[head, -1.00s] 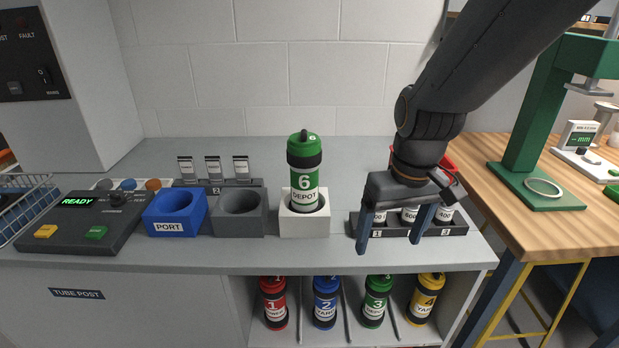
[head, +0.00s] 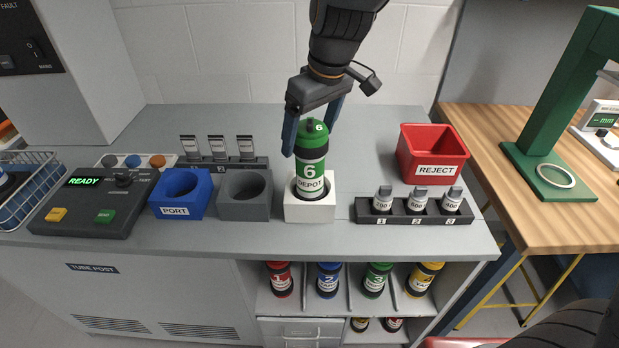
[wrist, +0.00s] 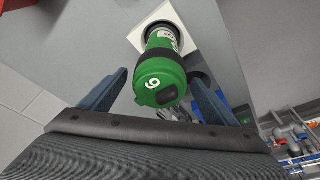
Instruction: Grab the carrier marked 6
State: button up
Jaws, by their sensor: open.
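The green carrier marked 6 (head: 312,165), with black bands and a DEPOT label, stands upright in a white square holder (head: 310,211) on the grey counter. My gripper (head: 314,133) is open at the carrier's top, with one finger on its left and the other behind its upper right. In the wrist view the carrier's green cap (wrist: 160,85) with a white 6 shows ahead of and between the two spread fingers of my gripper (wrist: 160,88). I cannot tell whether either finger touches it.
An empty-looking grey cup (head: 245,190) and the blue PORT cup (head: 180,192) stand left of the holder. A rack of small weights (head: 414,210) and the red REJECT bin (head: 432,155) are to the right. Other carriers (head: 328,281) stand on the shelf below.

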aim_at(310, 170)
jog(key=shift+p+x, duration=0.45)
jog(key=shift+x, duration=1.2)
jog(key=shift+c, duration=0.4)
jog(key=c, duration=1.6)
